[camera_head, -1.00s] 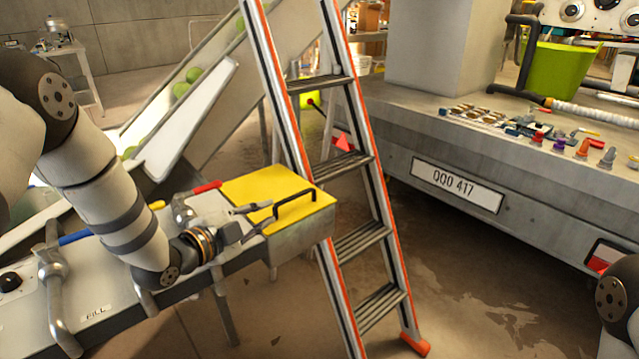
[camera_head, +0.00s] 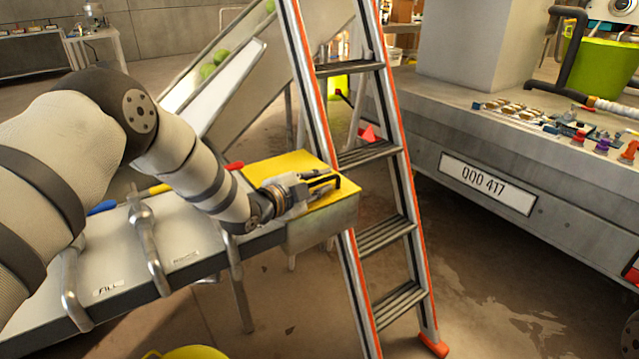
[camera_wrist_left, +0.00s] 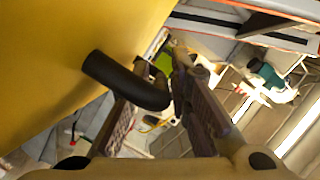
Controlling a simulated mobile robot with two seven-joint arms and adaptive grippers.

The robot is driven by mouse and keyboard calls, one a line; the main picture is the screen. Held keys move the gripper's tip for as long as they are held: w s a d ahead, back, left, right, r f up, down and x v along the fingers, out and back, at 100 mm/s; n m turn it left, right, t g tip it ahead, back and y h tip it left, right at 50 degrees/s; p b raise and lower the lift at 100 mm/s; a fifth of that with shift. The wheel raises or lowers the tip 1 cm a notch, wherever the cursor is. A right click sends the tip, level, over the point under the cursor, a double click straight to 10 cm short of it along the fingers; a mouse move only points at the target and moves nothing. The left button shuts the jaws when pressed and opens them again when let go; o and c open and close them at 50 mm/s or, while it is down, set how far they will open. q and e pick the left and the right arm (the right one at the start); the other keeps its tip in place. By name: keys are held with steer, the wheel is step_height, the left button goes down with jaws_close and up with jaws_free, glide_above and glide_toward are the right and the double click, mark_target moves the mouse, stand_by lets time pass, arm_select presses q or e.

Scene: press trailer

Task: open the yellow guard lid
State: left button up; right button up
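The yellow guard lid (camera_head: 283,166) lies flat and closed on the grey box at the end of the machine bench. Its black handle (camera_head: 337,182) is on the side towards the ladder. My left gripper (camera_head: 318,184) is over the lid at the handle. In the left wrist view the lid (camera_wrist_left: 60,50) fills the upper left. The black handle (camera_wrist_left: 125,80) crosses in front of one finger, and its bent part reaches between the two fingers of my left gripper (camera_wrist_left: 165,95). The fingers are apart, with a gap beside the handle. My right gripper is out of view.
A chute (camera_head: 235,85) with green balls rises behind the bench. The trailer bed (camera_head: 540,150) with small parts is at the right. A yellow rim (camera_head: 188,353) shows at the bottom edge.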

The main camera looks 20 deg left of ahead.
arm_select(q)
jaws_close()
steer(key=shift+r, duration=0.1)
